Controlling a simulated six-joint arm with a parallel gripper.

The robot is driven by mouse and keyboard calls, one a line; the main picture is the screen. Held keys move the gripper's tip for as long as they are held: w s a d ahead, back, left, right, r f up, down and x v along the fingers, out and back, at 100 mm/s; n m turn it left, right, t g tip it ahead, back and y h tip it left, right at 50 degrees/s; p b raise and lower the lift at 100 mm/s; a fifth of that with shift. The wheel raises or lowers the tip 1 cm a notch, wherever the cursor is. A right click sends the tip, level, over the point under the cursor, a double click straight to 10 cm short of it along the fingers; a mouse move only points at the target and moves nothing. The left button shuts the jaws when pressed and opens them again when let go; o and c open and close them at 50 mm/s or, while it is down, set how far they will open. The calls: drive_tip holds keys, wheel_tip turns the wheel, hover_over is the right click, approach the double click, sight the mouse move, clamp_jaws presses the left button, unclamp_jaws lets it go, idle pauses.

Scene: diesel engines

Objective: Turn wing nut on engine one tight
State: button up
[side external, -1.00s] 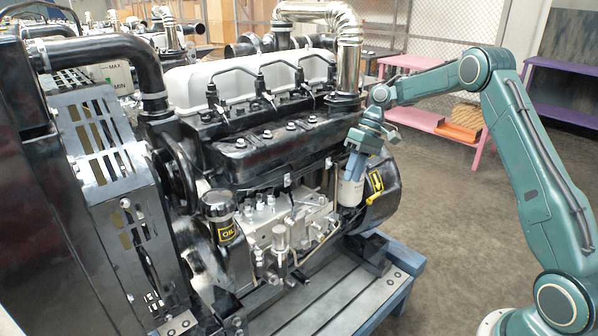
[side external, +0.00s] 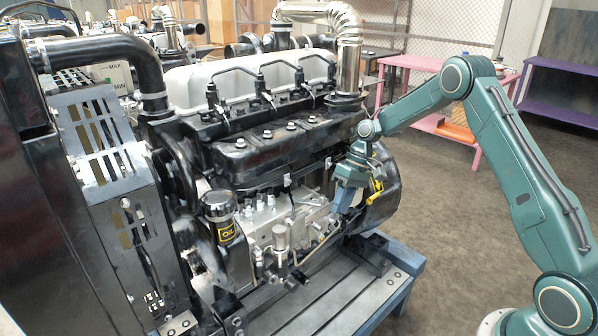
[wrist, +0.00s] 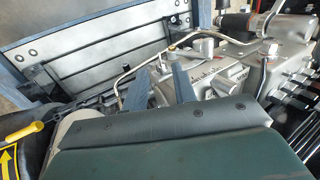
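The engine (side external: 270,150) stands on a blue-edged frame in the side external view. My gripper (side external: 341,212) points down beside the engine's near right side, in front of the white filter. In the wrist view my gripper (wrist: 159,72) shows two fingers set apart with a gap between them. Small metal fittings and a bent pipe (wrist: 150,58) lie beyond the fingertips, on the grey pump housing (wrist: 222,75). I cannot pick out the wing nut for certain; it is small or partly hidden by the fingers. Nothing is clearly held.
A yellow handle (side external: 376,190) sits right of my gripper; it also shows in the wrist view (wrist: 22,131). Thin pipes and fittings crowd the engine's side. The frame's deck (side external: 335,300) lies below. Open floor (side external: 450,230) and a pink table (side external: 425,64) are to the right.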

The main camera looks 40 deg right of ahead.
sight(336, 218)
drive_tip(key=shift+x, duration=2.2)
clamp_jaws()
